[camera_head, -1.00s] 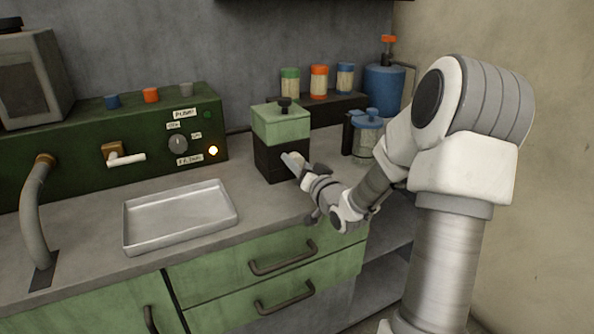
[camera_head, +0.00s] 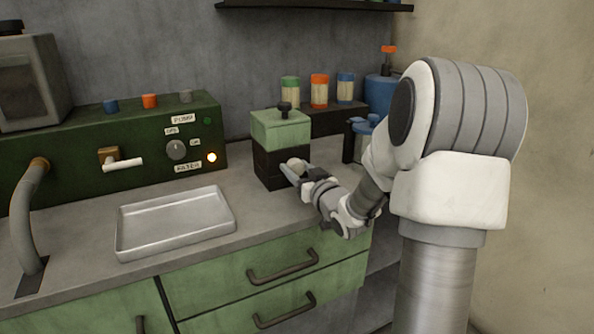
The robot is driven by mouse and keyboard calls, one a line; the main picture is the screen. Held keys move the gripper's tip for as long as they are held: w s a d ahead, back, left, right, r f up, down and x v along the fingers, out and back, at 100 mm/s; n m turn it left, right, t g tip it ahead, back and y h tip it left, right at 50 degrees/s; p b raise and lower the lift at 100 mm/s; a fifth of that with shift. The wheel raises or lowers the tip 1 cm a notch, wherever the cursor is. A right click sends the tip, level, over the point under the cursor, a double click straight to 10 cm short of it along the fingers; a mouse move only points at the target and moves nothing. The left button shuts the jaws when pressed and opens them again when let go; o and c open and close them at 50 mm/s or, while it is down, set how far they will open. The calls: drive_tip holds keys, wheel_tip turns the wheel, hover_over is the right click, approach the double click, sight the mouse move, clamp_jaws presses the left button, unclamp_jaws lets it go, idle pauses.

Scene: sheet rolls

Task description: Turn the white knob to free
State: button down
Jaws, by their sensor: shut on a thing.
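A dark box (camera_head: 266,168) with a pale green lid (camera_head: 279,128) and a black lid grip stands on the counter. The white knob (camera_head: 297,164) is on the box's front right side, partly hidden by my fingers. My gripper (camera_head: 292,170) is at that side of the box, shut on the white knob. My arm reaches in from the right. No free mark can be read on the box, so the knob's exact angle cannot be told.
An empty metal tray (camera_head: 176,222) lies on the counter left of the box. Behind it is a green panel (camera_head: 60,165) with a grey dial (camera_head: 176,150), a white lever (camera_head: 123,164) and a lit lamp. Jars (camera_head: 319,91) and a blue canister (camera_head: 381,92) stand behind.

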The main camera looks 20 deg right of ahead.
drive_tip(key=shift+c, duration=1.2)
unclamp_jaws()
drive_tip(key=shift+s, duration=0.1)
